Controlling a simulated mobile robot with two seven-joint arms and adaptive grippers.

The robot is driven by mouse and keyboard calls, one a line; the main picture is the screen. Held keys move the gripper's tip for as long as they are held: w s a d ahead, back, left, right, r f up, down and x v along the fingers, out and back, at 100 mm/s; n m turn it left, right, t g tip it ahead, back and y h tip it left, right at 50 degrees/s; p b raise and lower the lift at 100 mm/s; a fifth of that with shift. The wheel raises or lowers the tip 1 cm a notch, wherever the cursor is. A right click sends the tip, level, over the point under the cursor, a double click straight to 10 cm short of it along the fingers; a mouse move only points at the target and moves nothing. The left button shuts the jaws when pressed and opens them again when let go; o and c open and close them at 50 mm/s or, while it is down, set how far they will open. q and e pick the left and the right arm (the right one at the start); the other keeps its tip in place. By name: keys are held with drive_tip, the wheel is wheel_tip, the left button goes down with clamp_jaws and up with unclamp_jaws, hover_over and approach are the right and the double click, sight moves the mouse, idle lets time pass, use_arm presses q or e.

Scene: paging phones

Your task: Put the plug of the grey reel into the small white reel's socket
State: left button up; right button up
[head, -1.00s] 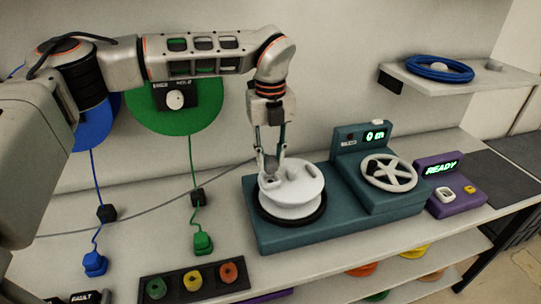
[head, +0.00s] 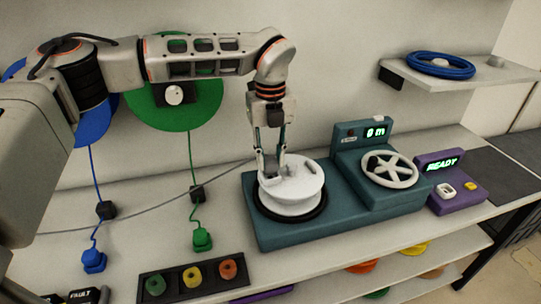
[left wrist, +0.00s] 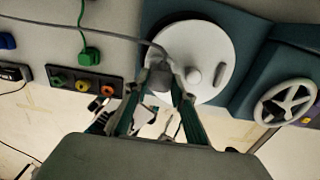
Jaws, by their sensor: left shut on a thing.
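The small white reel (head: 300,200) lies flat on the teal machine's left end, on a black ring; it also fills the top middle of the left wrist view (left wrist: 213,62). My left gripper (head: 271,172) is shut on the grey plug (left wrist: 160,78) at the left part of the reel's top. The grey cable (head: 150,197) runs from the plug to the left along the wall. The grey reel itself is not in view. The socket is hidden behind the fingers and plug, so I cannot tell how deep the plug sits. My right gripper is not in view.
The teal machine (head: 340,222) has a white handwheel (head: 389,169) and display on its right. A purple READY box (head: 455,199) stands beyond. Green (head: 202,239) and blue (head: 94,261) plugs hang at the left. A dark tray of colored knobs (head: 175,285) lies in front.

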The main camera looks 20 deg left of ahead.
use_arm(q)
drive_tip(key=shift+f, duration=0.55)
idle(0.5)
drive_tip(key=o, duration=1)
drive_tip(key=o, duration=0.4)
